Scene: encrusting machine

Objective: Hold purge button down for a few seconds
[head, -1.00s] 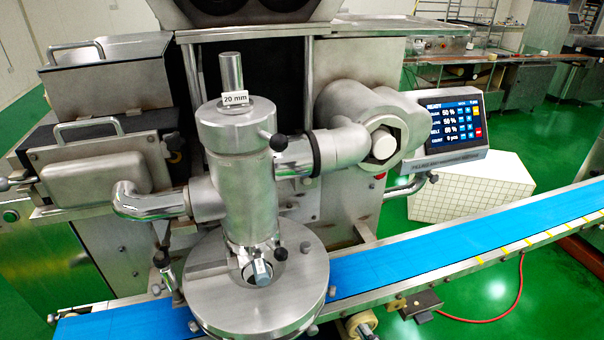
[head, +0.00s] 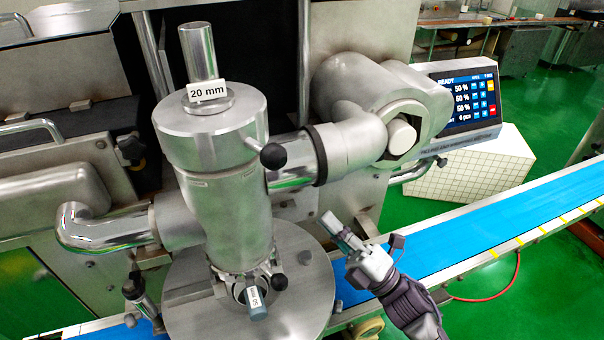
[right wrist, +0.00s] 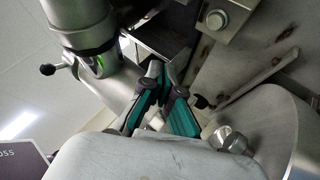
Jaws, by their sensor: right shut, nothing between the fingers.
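The control panel (head: 463,101) is at the right in the head view, its lit screen showing READY, percentage rows, blue keys, an orange-yellow key (head: 491,89) and a red key (head: 492,112). The labels on the coloured keys are too small to read, so I cannot tell which is purge. My right gripper (head: 337,228) is shut and empty. It is lower left of the panel and apart from it, in front of the machine near the round plate. Its dark and green fingers (right wrist: 165,92) show in the right wrist view, where the screen does not appear. My left gripper is not in view.
The steel nozzle column (head: 225,190) with a 20 mm tag stands left of my right gripper, above the round plate (head: 190,300). A thick pipe housing (head: 380,100) lies between gripper and panel. The blue conveyor (head: 480,240) runs below the panel.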

